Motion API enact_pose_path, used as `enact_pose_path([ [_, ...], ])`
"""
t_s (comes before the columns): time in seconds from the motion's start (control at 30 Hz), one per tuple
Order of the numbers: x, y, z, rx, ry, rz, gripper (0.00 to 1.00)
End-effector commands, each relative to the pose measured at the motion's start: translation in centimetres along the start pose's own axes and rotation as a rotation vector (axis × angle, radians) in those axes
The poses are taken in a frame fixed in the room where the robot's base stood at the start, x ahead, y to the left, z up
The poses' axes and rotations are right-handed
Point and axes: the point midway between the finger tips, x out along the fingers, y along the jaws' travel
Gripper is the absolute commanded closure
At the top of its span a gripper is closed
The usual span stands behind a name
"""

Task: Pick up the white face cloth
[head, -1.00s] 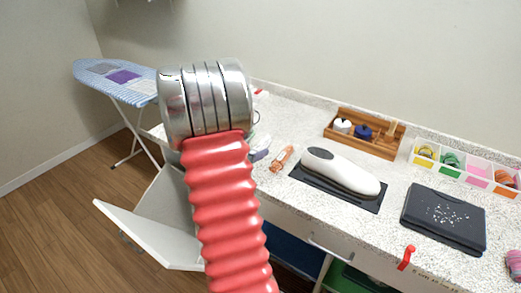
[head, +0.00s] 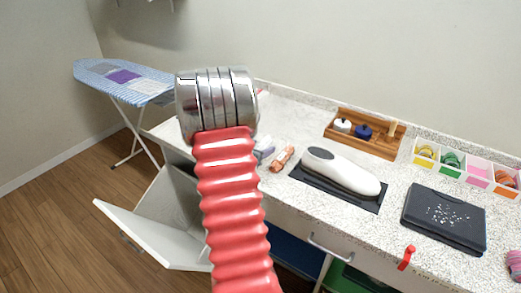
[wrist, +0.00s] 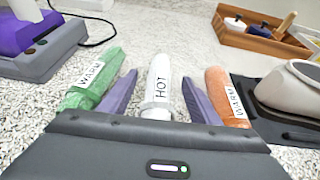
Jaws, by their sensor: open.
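The white face cloth (wrist: 159,84) is a thin upright-looking roll with a band marked HOT in the wrist view. My gripper (wrist: 159,79) is open, with one purple finger on each side of the white roll. I cannot tell whether the fingers touch it. A green roll (wrist: 92,80) marked WARM lies just left of the left finger. An orange roll (wrist: 225,97) marked WARM lies just right of the right finger. The orange roll also shows on the counter in the head view (head: 282,159). My arm hides the white roll in the head view.
A white iron-like appliance (head: 340,170) stands on a dark mat right of the rolls. A wooden tray (head: 385,150) with jars, a dark case (head: 445,218) and a divided box are further right. A purple device (wrist: 27,27) stands at upper left. An open white door (head: 150,240) hangs below.

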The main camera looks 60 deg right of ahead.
Motion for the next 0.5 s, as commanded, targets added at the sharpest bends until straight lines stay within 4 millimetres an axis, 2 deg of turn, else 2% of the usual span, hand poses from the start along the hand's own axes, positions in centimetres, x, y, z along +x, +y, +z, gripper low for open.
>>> enact_pose_path([
  [0.07,0.00,-0.01,0.00,0.000,0.000,0.000,0.45],
  [0.5,0.01,-0.03,0.01,0.000,0.000,0.000,0.76],
])
